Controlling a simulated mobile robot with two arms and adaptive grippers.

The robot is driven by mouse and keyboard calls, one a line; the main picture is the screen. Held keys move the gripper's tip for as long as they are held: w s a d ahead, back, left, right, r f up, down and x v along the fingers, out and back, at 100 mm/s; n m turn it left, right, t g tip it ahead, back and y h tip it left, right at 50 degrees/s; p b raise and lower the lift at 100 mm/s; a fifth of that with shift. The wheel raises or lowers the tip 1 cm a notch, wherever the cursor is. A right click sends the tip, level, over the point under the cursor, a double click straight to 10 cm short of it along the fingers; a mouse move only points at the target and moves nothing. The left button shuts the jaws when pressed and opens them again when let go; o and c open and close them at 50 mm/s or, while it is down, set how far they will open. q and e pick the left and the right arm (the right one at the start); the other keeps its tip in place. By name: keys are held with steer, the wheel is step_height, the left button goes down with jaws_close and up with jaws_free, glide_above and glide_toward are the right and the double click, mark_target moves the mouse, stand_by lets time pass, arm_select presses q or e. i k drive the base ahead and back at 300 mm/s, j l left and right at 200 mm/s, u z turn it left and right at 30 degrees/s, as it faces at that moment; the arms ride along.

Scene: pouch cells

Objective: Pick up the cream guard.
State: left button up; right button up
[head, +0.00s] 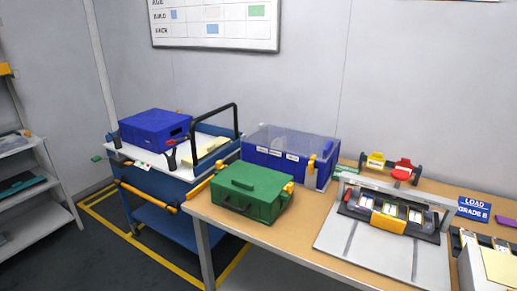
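A pale cream piece (207,150), which looks like the cream guard, lies on the top of the blue cart (160,170) at the left. The black frame of the cart's handle (237,118) crosses in front of part of it, so its full shape is not clear. A second pale cream item (476,272) is cut off at the bottom right corner of the table; I cannot tell which of the two is the guard. Neither of my grippers shows in the head view.
A blue box (155,127) stands on the cart. On the wooden table (290,242) are a green case (252,192), a blue bin with clear sides (290,155), and a grey fixture (390,215) with a yellow handle. A grey shelf (40,165) stands at far left. Floor between is clear.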

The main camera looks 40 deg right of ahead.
mark_target(187, 160)
steer(key=z, duration=1.3)
steer(key=i+j+z, duration=0.55)
steer(key=j, duration=0.15)
steer(key=i+j+z, duration=0.25)
steer(key=j, duration=0.15)
steer(key=i+j, duration=0.15)
steer(key=j, duration=0.25)
steer(key=i+j+z, duration=0.1)
steer(key=j, duration=0.3)
steer(key=i+j, duration=0.2)
steer(key=j, duration=0.25)
steer(key=i+j+z, duration=0.1)
steer(key=j, duration=0.3)
steer(key=i+j, duration=0.2)
steer(key=j, duration=0.2)
steer(key=i+j+z, duration=0.1)
steer(key=j, duration=0.35)
steer(key=i+j, duration=0.1)
steer(key=j, duration=0.35)
